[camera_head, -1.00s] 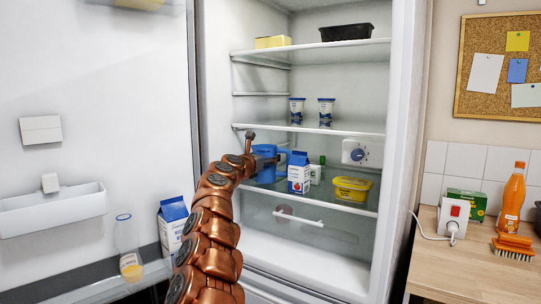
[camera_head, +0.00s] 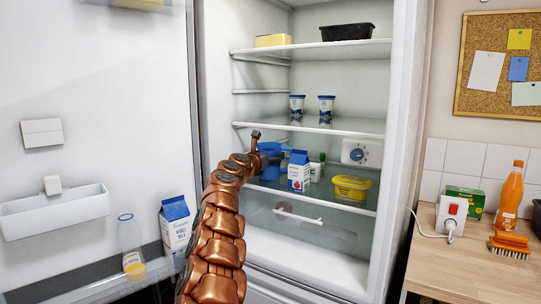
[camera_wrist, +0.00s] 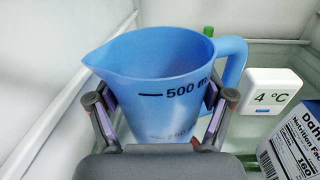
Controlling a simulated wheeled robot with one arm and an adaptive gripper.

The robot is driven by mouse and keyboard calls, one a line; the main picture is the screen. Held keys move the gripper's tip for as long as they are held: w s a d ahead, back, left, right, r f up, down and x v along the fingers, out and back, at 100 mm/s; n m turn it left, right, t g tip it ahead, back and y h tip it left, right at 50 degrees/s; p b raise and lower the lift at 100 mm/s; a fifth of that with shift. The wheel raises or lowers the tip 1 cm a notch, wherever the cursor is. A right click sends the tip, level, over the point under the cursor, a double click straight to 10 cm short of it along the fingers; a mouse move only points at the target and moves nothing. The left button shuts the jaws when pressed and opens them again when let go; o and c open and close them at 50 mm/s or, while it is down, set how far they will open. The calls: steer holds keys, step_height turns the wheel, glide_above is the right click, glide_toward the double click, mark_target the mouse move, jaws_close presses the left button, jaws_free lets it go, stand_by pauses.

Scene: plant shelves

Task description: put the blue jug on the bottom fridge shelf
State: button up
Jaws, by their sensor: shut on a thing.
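The blue jug (camera_wrist: 150,60) is upright between the two fingers of my gripper (camera_wrist: 160,98) in the wrist view. The fingers press on its sides, and its handle points right. In the head view the jug (camera_head: 269,164) is inside the fridge, over the left part of the bottom shelf (camera_head: 330,201), partly hidden by my arm. I cannot tell whether its base touches the shelf. My gripper is mostly hidden behind my arm in the head view.
A blue-and-white carton (camera_head: 299,172) stands just right of the jug, with a yellow tub (camera_head: 351,188) further right. A white 4 °C thermometer (camera_wrist: 268,92) is near the jug's handle. The fridge's left wall is close on the left. Two cups (camera_head: 326,110) stand on the shelf above.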

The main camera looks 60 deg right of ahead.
steer(key=shift+f, duration=0.1)
stand_by(0.3)
steer(key=o, duration=1.4)
